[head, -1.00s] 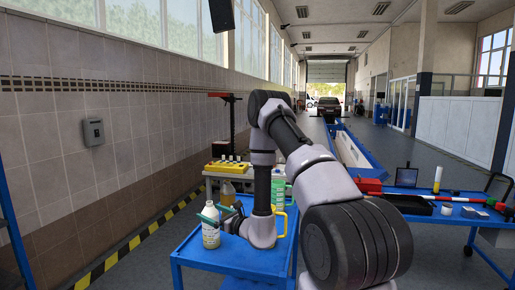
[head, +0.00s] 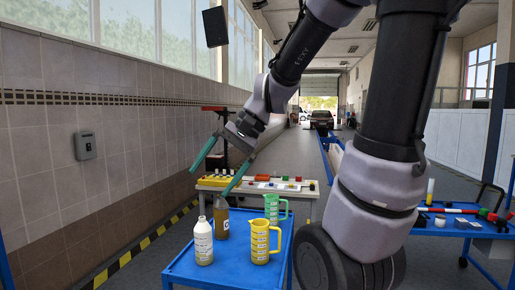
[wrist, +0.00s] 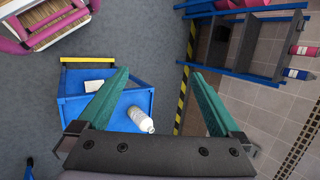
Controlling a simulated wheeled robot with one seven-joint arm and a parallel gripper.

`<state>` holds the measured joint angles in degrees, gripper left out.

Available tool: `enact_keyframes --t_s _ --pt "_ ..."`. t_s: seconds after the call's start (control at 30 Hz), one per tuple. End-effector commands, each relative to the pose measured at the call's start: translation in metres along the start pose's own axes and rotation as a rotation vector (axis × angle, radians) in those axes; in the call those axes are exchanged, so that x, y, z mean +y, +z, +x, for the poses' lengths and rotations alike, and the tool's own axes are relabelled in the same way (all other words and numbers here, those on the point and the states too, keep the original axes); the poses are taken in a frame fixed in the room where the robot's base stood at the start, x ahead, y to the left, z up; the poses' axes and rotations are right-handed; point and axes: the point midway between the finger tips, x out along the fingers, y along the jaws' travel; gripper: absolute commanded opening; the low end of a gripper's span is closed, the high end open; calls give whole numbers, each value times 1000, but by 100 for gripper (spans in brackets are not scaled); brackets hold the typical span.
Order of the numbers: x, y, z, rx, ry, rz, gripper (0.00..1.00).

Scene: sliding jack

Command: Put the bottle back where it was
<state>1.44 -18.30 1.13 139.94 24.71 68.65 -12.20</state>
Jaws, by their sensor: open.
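A white bottle (head: 203,243) with a label stands upright on the front left of the blue cart (head: 180,272). In the wrist view the white bottle (wrist: 141,120) shows beside the left finger, on the cart top. An amber bottle (head: 221,217) stands just behind it in the head view. My gripper (head: 208,184), with two green fingers, is open and empty above the cart, apart from the bottles. The wrist view shows my gripper (wrist: 158,74) with its fingers wide apart and nothing between them.
A yellow jug (head: 260,242) and a green jug (head: 271,208) stand on the cart, right of the bottles. A pale table (head: 309,193) with small colored parts is behind. Another blue cart (head: 450,229) with tools is at right. The tiled wall is at left.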

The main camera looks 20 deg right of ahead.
Motion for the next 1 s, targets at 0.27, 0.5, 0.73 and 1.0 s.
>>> enact_keyframes --t_s 0.27,0.5,0.73,1.0 --pt "36 -2 -79 448 147 -271 100" --pt "44 -3 -107 595 183 -345 100" --pt "44 -4 -107 597 184 -347 100" --pt "44 -4 -107 596 184 -346 100"
